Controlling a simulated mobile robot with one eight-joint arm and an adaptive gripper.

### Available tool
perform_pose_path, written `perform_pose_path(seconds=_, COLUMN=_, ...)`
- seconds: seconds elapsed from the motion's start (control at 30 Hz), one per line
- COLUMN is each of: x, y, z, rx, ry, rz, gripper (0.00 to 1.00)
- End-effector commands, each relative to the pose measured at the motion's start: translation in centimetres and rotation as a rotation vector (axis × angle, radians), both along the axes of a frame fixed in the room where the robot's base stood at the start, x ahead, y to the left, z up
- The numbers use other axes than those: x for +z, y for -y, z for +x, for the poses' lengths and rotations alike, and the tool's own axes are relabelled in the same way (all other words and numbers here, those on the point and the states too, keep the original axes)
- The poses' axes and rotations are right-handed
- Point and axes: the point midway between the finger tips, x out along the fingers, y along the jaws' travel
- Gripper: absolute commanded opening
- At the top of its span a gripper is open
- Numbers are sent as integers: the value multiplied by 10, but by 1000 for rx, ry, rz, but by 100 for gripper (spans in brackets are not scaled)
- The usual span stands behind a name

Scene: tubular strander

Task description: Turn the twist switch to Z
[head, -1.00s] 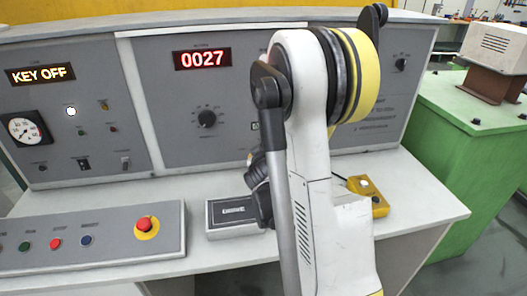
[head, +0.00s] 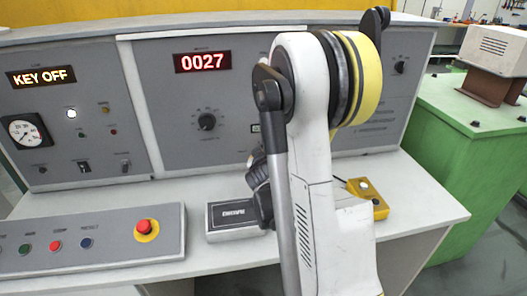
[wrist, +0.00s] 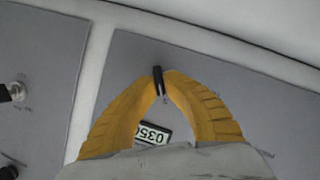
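In the wrist view, the two yellow fingers of my gripper (wrist: 164,80) come together at their tips around a narrow black switch handle (wrist: 158,79) on a grey panel. The tips appear to touch it on both sides. The handle looks close to upright in this view, and I cannot read a Z mark beside it. In the head view, my white arm hides the gripper and this switch.
A counter display (wrist: 152,133) shows between the fingers. The console has a round black knob (head: 207,121), a red 0027 display (head: 202,61) and a KEY OFF sign (head: 41,76). A red stop button (head: 147,227), a small grey box (head: 236,217) and a yellow box (head: 367,197) are on the desk.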

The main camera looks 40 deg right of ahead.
Motion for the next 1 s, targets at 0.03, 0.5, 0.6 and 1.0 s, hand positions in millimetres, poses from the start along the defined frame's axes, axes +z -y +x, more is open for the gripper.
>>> perform_pose_path(seconds=0.03, x=0, y=2, z=0, rx=-2, ry=10, rz=17, gripper=0)
perform_pose_path(seconds=0.5, x=-1, y=5, z=-2, rx=-4, ry=206, rz=339, gripper=0)
perform_pose_path(seconds=0.6, x=-1, y=5, z=-2, rx=-3, ry=255, rz=420, gripper=0)
perform_pose_path(seconds=1.0, x=-2, y=6, z=-2, rx=0, ry=431, rz=706, gripper=0)
